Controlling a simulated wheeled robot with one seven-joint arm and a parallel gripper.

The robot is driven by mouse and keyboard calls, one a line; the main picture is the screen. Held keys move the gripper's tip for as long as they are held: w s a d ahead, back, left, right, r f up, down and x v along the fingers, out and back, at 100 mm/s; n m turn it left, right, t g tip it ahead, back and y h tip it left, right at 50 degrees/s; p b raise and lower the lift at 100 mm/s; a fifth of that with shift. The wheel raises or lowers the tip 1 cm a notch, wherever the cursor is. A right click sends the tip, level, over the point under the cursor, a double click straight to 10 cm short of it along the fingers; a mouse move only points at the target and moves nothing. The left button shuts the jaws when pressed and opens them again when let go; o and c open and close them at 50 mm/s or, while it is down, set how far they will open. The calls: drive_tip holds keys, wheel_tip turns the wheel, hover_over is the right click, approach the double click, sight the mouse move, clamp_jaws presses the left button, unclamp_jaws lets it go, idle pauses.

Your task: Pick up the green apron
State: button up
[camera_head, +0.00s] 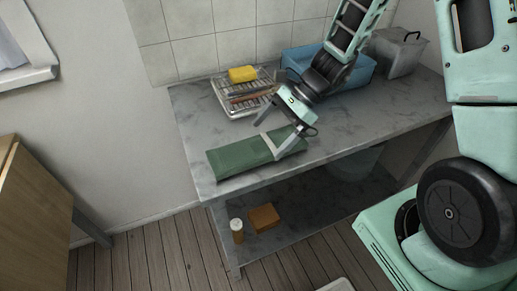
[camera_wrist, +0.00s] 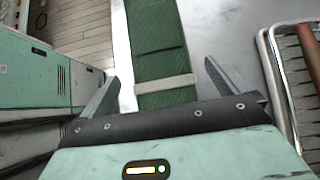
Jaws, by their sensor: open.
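The green apron (camera_head: 238,158) lies folded into a long flat bundle near the front left of the marble-look table, with a pale band around it near its right end. In the wrist view the apron (camera_wrist: 157,45) runs up the middle, with the pale band (camera_wrist: 165,84) just beyond my gripper. My gripper (camera_head: 265,131) is over the right end of the apron, its fingers apart. In the wrist view my gripper (camera_wrist: 160,80) has one finger on each side of the apron. I cannot tell whether the fingers touch the tabletop.
A wire rack (camera_head: 236,100) with a yellow sponge (camera_head: 242,74) stands behind the apron. A blue tub (camera_head: 300,62) and a grey metal container (camera_head: 403,56) are at the back. The lower shelf holds an orange-brown box (camera_head: 264,217) and an amber bottle (camera_head: 237,232). Bare tabletop (camera_head: 345,128) lies to the right.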

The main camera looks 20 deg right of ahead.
sight(259, 146)
drive_tip(key=x, duration=0.3)
drive_tip(key=shift+a+f, duration=0.2)
drive_tip(key=shift+f, duration=0.05)
drive_tip(key=c, duration=1.1)
